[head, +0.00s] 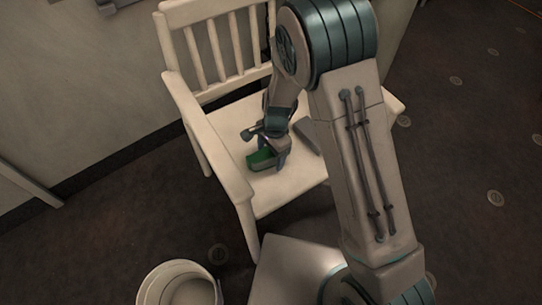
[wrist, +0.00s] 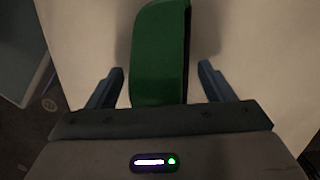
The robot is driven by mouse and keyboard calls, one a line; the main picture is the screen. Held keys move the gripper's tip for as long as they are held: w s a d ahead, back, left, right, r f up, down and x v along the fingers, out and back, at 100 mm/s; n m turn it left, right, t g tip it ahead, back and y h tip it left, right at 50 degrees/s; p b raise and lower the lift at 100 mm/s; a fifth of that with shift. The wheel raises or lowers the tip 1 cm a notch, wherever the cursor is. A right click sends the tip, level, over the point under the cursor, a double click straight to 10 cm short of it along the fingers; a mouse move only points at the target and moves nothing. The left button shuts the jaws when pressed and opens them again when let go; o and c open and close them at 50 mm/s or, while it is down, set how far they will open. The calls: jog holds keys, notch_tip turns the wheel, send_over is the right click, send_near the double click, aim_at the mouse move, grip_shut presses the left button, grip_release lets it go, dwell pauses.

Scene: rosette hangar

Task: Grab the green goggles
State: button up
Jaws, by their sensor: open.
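The green goggles (head: 262,158) lie on the seat of a cream wooden armchair (head: 238,185). In the wrist view the green goggles (wrist: 158,55) reach from the top edge down between the two fingers, with a gap on each side. My gripper (head: 268,150) is just above the chair seat at the goggles and partly hides them in the head view. In the wrist view my gripper (wrist: 162,75) is open, one finger to the left and one to the right of the goggles.
A grey object (head: 307,136) lies on the seat just right of my gripper. The chair's armrests and slatted back (head: 215,45) rise around the seat. A pale round bin (head: 180,284) stands on the dark floor in front. A wall (head: 80,80) is at left.

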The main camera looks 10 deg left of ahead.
jog(key=c, duration=1.1)
jog(key=shift+o, duration=0.2)
